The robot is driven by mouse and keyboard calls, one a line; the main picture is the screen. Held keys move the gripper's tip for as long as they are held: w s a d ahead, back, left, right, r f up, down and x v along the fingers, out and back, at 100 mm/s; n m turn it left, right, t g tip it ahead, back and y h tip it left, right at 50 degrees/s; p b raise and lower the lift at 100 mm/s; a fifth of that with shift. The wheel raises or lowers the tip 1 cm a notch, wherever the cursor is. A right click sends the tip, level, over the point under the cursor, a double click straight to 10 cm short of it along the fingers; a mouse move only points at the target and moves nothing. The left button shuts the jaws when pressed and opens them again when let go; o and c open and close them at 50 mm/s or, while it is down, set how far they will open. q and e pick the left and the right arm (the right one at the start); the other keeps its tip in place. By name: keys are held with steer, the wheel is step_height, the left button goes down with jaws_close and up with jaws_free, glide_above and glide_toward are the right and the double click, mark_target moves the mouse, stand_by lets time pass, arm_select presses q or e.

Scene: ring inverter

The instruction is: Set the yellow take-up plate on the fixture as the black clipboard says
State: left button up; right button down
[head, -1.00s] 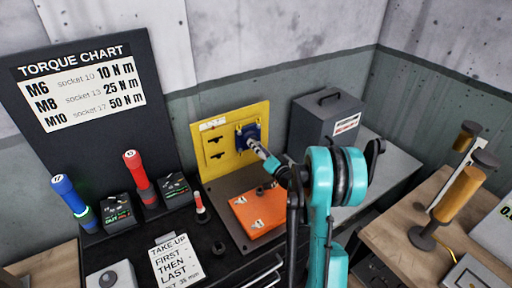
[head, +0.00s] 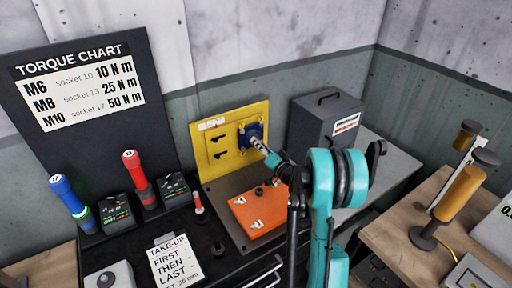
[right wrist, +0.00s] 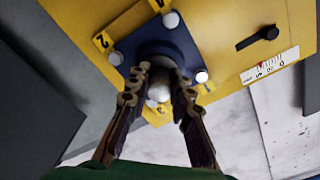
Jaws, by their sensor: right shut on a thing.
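The yellow take-up plate (head: 226,162) stands upright behind the grey base. It has dark slots and a blue square block (head: 243,130) on its right half. In the right wrist view, the yellow plate (right wrist: 222,30) carries number tags and a white scale strip (right wrist: 270,66); pale bolt heads sit at the blue block's corners. My right gripper (head: 259,146) reaches the blue block from the front. Its fingers (right wrist: 160,88) are shut on a silver round part (right wrist: 159,93) at the block's centre. The black clipboard's sheet (head: 175,264) reads "TAKE-UP FIRST THEN LAST"; its bottom line is cut off. My left gripper is out of view.
An orange plate (head: 258,218) lies on the grey base (head: 222,190). A grey case (head: 320,121) stands behind right. Blue (head: 68,197) and red (head: 138,178) tools stand by the torque chart (head: 83,98). An orange cylinder on a stand (head: 459,194) is at right.

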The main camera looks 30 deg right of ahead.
steer(key=c, duration=1.3)
jaws_free()
steer(key=shift+c, duration=0.2)
steer(key=s, duration=1.2)
